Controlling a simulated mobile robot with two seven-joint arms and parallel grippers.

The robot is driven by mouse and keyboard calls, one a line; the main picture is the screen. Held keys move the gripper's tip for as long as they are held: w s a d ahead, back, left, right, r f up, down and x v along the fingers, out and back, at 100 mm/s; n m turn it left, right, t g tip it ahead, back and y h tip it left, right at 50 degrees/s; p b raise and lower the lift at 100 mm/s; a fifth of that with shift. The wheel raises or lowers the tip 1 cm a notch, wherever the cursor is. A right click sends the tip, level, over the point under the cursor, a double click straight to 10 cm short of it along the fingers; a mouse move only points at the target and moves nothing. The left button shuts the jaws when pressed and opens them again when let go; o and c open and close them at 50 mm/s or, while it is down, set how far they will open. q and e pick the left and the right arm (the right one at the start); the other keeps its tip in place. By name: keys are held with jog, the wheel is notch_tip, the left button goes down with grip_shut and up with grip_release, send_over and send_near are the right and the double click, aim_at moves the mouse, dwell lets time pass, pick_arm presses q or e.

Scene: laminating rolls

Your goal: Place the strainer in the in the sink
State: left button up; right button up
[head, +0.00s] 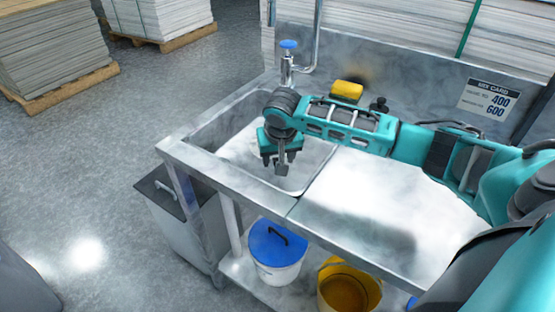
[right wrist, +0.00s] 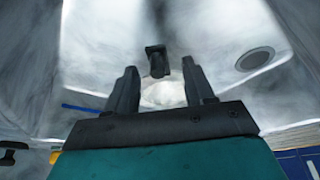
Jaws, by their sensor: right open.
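The metal sink (head: 308,172) is set in the left part of the steel counter. My right gripper (head: 279,163) points down over its basin. In the right wrist view the gripper (right wrist: 160,70) is open, fingers apart. A small dark piece (right wrist: 157,60) shows between the fingertips, with a pale rounded shape (right wrist: 163,95) below it. A small grey piece (head: 283,170) hangs at the fingertips in the head view. These may be the strainer; I cannot tell whether they touch the fingers. A round drain (right wrist: 255,59) shows on the basin floor. My left gripper is out of view.
A blue-topped tap (head: 288,62) and a yellow sponge-like block (head: 347,89) stand behind the sink. The bare counter (head: 370,225) lies to the right. A blue-lidded bucket (head: 276,250) and a yellow bucket (head: 348,288) are below.

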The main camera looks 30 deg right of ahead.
jog(key=p+v, duration=0.1)
jog(key=v, duration=0.7)
jog(key=shift+r, duration=0.4)
jog(key=shift+s+a, duration=0.1)
